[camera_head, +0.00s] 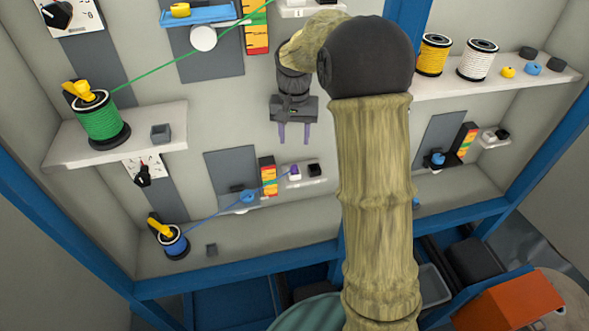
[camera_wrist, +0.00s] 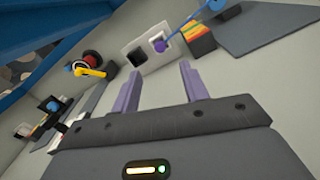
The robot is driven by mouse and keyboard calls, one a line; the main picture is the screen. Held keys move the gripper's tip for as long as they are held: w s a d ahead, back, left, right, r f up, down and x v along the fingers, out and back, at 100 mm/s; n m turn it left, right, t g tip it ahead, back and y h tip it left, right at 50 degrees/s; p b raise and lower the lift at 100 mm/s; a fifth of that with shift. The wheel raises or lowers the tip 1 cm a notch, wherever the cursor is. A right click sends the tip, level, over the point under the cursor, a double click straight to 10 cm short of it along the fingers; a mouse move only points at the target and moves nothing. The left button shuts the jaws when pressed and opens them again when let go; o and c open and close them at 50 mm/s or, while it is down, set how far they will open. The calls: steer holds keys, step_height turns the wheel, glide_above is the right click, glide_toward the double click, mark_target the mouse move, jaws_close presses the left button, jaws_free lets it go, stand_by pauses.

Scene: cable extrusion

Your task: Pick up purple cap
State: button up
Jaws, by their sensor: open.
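In the wrist view the purple cap (camera_wrist: 160,46) shows on a white plate, just beyond my fingertips. My gripper (camera_head: 295,140) is open with nothing between its two purple fingers. In the head view it points down, above the cap and apart from it. In the wrist view my gripper (camera_wrist: 160,70) has its fingers on either side of an empty gap.
A black piece (camera_head: 314,170) sits right beside the cap. An orange-yellow-green striped block (camera_head: 267,176) stands to its left. The blue cable runs left to a blue spool (camera_head: 171,241). A green spool (camera_head: 99,120) stands on a shelf. A red spool (camera_wrist: 93,60) shows in the wrist view.

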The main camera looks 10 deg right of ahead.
glide_above(294, 167)
steer(key=shift+f+p, duration=0.45)
steer(key=shift+f, duration=2.25)
steer(key=shift+f+p, duration=1)
steer(key=shift+f, duration=1.6)
jaws_close()
